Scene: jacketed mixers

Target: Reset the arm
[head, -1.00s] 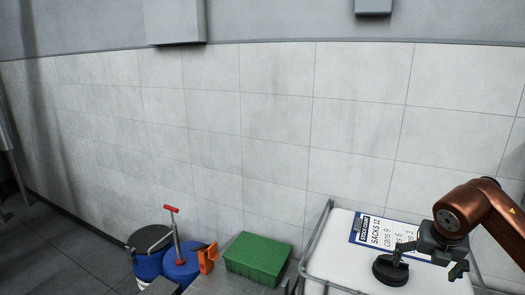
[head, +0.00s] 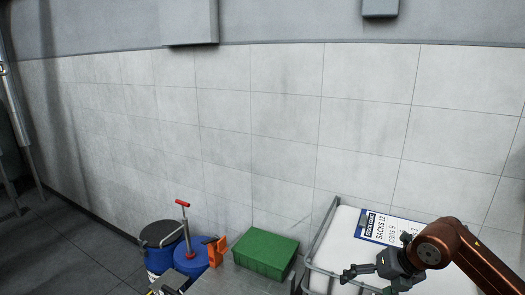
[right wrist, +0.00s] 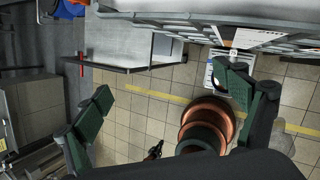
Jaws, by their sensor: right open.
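My right arm comes in from the lower right in the head view, with copper-coloured links. Its dark gripper (head: 367,279) is over the near part of the white-topped container and points left. The right wrist view shows its two green-padded fingers (right wrist: 168,94) spread wide apart, with nothing between them. My left arm and gripper are in neither view.
The white-topped container (head: 343,222) has a grey rail and bears a stock card (head: 388,228). To its left are a green crate (head: 266,252), an orange object (head: 217,251) and blue drums (head: 190,262). A tiled wall (head: 270,120) stands behind.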

